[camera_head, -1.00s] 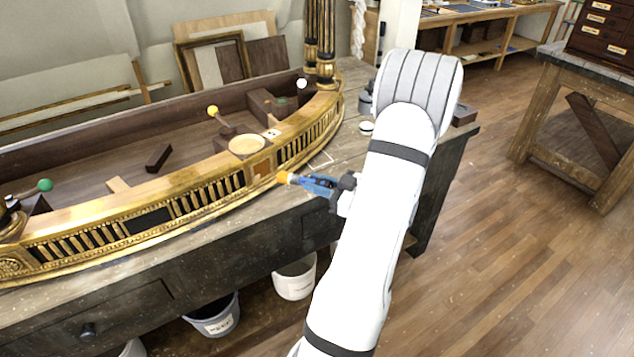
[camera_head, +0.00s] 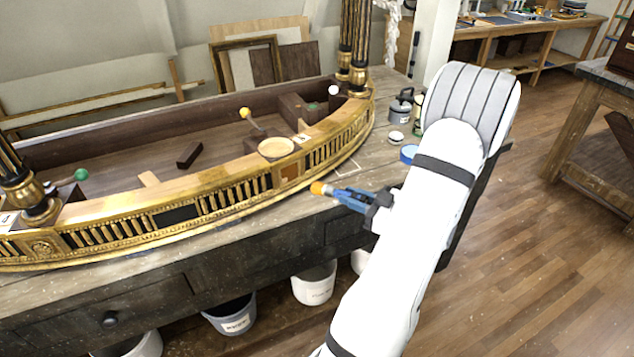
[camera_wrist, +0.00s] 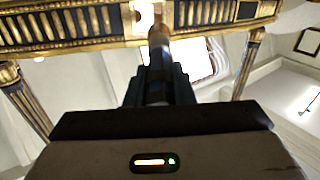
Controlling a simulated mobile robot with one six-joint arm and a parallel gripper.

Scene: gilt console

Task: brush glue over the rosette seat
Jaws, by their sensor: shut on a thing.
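The rosette seat appears to be the small brown square (camera_head: 290,171) in the gilt front of the curved console (camera_head: 225,190). A pale square in the gilt band, perhaps the same seat, shows at the top of the wrist view (camera_wrist: 146,14). My gripper (camera_head: 370,201) is shut on a brush (camera_head: 348,197) with a blue body and an orange and pale end. The brush points left, its end a little right of and below the seat in the picture, apparently apart from it. In the wrist view the dark gripper jaws hold the brush (camera_wrist: 158,48), which overlaps the band.
A round pale disc (camera_head: 276,147) lies on the console top above the seat. A blue lid (camera_head: 409,153), a white-topped jar (camera_head: 396,137) and a grey can (camera_head: 400,108) stand on the bench behind my arm. Buckets (camera_head: 314,284) stand below the bench.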

